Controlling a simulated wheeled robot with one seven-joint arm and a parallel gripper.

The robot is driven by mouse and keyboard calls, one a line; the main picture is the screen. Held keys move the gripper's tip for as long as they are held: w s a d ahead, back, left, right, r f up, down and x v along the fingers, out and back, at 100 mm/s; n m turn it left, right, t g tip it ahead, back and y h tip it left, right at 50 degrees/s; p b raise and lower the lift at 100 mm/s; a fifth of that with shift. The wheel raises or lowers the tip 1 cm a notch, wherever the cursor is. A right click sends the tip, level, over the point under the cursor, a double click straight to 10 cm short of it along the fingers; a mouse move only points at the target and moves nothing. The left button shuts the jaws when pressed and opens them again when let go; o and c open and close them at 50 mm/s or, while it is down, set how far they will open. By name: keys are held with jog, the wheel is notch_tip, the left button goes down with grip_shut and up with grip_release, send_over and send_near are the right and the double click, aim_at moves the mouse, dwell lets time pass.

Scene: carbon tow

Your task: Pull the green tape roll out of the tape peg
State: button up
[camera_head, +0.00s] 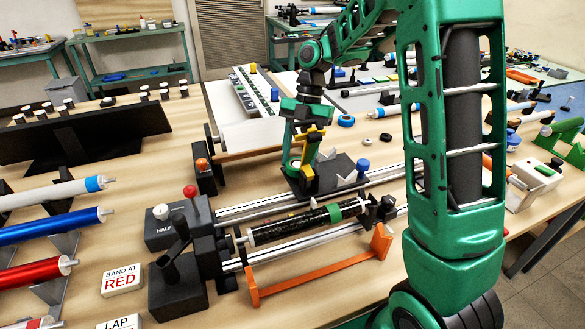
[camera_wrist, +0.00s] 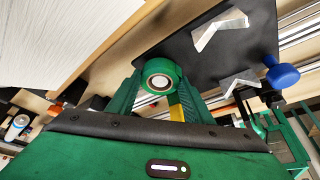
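The green tape roll (camera_wrist: 160,75) shows end-on in the wrist view, with a pale core and a darker centre. My gripper (camera_head: 302,168) is low over a dark plate (camera_head: 335,178) behind the rails. In the wrist view its two green fingers (camera_wrist: 160,92) lie close against both sides of the roll, with no clear gap, so it looks shut on the roll. A yellow part (camera_head: 308,137) stands by the fingers; it also shows in the wrist view (camera_wrist: 177,112). I cannot make out the tape peg, or whether the roll is still on it.
A black tube with a green band (camera_head: 290,228) lies along the rails in front. A blue knob (camera_head: 363,165) stands right of the gripper, and a black block with a red knob (camera_head: 190,192) to its left. An orange bracket (camera_head: 320,268) spans the front.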

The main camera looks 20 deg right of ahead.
jog(key=shift+c, duration=0.7)
jog(key=shift+r, duration=0.15)
jog(key=shift+w+r, duration=0.1)
jog(key=shift+r, duration=0.5)
notch_tip(320, 180, up, 2)
jog(key=shift+d+r, duration=0.15)
jog(key=d+r, duration=0.2)
jog(key=d, duration=1.5)
jog(key=shift+d+r, duration=0.35)
jog(key=shift+r, duration=0.05)
